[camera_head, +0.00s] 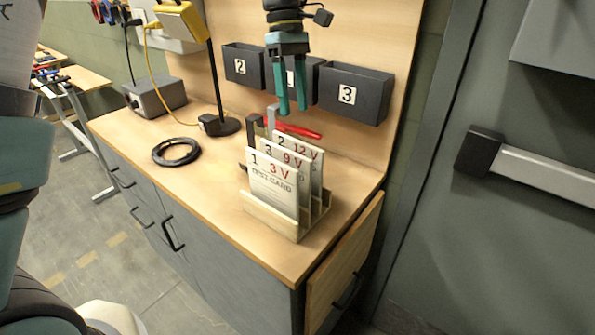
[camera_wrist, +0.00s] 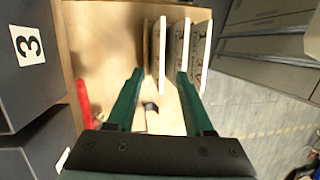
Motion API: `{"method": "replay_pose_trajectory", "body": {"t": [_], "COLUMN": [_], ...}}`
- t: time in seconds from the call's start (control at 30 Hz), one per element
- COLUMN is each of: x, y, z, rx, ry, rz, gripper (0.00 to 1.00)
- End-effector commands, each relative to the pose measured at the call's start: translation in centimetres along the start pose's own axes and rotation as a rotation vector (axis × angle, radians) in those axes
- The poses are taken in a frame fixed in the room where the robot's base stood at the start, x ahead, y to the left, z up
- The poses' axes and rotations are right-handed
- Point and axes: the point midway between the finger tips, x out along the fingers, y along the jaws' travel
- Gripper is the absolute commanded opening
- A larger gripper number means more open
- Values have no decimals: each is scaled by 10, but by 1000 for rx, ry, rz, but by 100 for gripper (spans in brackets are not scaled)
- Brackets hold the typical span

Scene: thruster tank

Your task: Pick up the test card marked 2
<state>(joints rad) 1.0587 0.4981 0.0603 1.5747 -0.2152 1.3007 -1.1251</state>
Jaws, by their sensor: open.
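The test card marked 2 (camera_head: 309,149), also reading "12 V", stands upright at the back of a wooden rack (camera_head: 270,217). The card marked 3 (camera_head: 285,157), "9 V", and the card marked 1 (camera_head: 272,187), "3 V", stand in front and hide most of it. My gripper (camera_head: 293,109) is open and empty, pointing down above and behind the cards. In the wrist view my gripper (camera_wrist: 160,74) has its fingers either side of the leftmost card (camera_wrist: 161,55), which looks like card 2. The fingers appear above it, not touching.
Bins marked 2 (camera_head: 243,66) and 3 (camera_head: 355,92) hang on the back panel near my gripper. A red-handled tool (camera_head: 298,131) lies behind the rack. A black ring (camera_head: 176,152), a lamp base (camera_head: 222,125) and a grey box (camera_head: 157,97) are to the left. The bench's front left is clear.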

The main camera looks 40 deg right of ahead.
Motion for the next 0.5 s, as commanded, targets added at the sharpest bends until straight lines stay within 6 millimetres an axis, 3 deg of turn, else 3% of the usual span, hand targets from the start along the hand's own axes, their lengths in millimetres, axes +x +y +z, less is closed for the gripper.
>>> {"method": "replay_pose_trajectory", "body": {"t": [0.2,0.5], "x": [31,57], "y": [-1,-2], "z": [0,2], "rx": [0,2], "ry": [-1,0], "rz": [-2,-4], "gripper": [52,52]}}
